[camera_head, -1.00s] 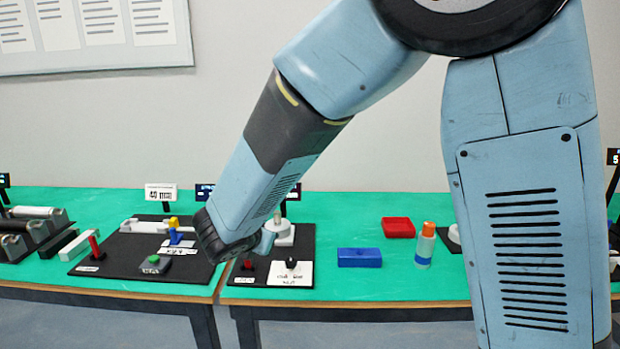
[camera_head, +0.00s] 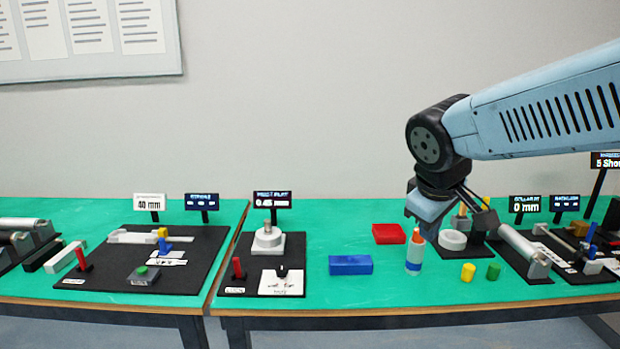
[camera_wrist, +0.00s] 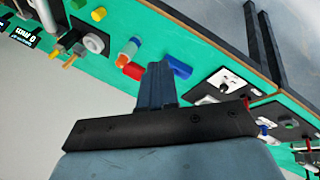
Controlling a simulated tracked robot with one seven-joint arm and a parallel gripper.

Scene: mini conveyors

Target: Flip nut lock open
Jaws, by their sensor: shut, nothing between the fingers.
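My gripper (camera_head: 422,230) is at the right in the head view, near the orange-capped bottle; its fingers are shut and empty in the wrist view (camera_wrist: 157,70). I cannot tell which part is the nut lock, as the small labels are unreadable. The middle black panel (camera_head: 222,280) carries an upright red lever (camera_head: 238,268), a black knob (camera_head: 282,272) on a white plate and a white round fitting (camera_head: 268,238) with a tan post. The left panel (camera_head: 110,278) has another red lever (camera_head: 82,258) and a blue lever (camera_head: 163,240) with a yellow top. My gripper is well right of both panels.
Yellow (camera_head: 468,272) and green (camera_head: 493,271) pieces lie right of the bottle. More fixtures fill the far right. Some green tabletop is bare.

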